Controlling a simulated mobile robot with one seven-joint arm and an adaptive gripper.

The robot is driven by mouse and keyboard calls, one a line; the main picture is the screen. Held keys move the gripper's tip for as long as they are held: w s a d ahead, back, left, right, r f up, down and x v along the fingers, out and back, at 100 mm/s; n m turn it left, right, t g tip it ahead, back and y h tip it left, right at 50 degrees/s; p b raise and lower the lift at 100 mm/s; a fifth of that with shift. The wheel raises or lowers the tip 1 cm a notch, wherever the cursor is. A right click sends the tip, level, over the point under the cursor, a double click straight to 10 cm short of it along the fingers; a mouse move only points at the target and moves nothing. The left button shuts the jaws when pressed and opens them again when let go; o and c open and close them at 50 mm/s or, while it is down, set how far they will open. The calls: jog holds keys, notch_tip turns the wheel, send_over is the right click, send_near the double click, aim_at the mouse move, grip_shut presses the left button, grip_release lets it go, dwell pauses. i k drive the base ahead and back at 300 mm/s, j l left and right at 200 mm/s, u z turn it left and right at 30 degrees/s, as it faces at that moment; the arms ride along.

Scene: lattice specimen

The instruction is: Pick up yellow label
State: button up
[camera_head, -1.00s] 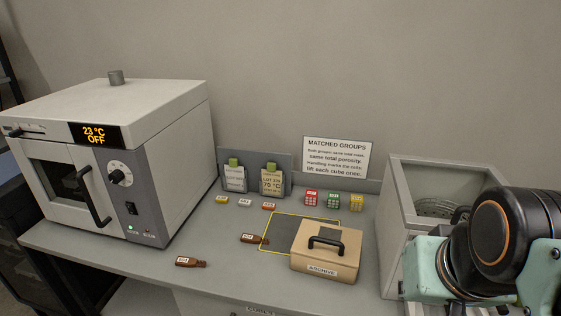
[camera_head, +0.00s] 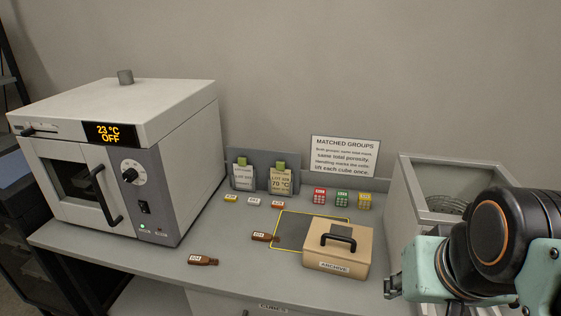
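The yellow label (camera_head: 231,199) is a small tag lying flat on the bench, in front of the grey stand. It is the leftmost of three small tags in a row. A white one (camera_head: 253,202) and an orange-red one (camera_head: 277,205) lie to its right. My arm is at the right edge, far from the yellow label. A small dark part (camera_head: 392,287) shows at the left of its teal link and may belong to my gripper. Its fingers cannot be made out, nor whether they are open or hold anything.
A white oven (camera_head: 185,165) stands left. A tan archive box (camera_head: 338,259) and two brown bottles (camera_head: 203,260) (camera_head: 265,237) lie in front of the tags. Red, green and yellow cubes (camera_head: 342,198) stand right. A grey open bin (camera_head: 405,205) is beside my arm.

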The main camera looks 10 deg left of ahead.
aim_at(230, 198)
jog(key=k+j, duration=0.1)
jog(key=j, duration=1.45)
jog(key=i+j, duration=0.15)
jog(key=j, duration=0.2)
jog(key=i+j, duration=0.15)
jog(key=j, duration=0.25)
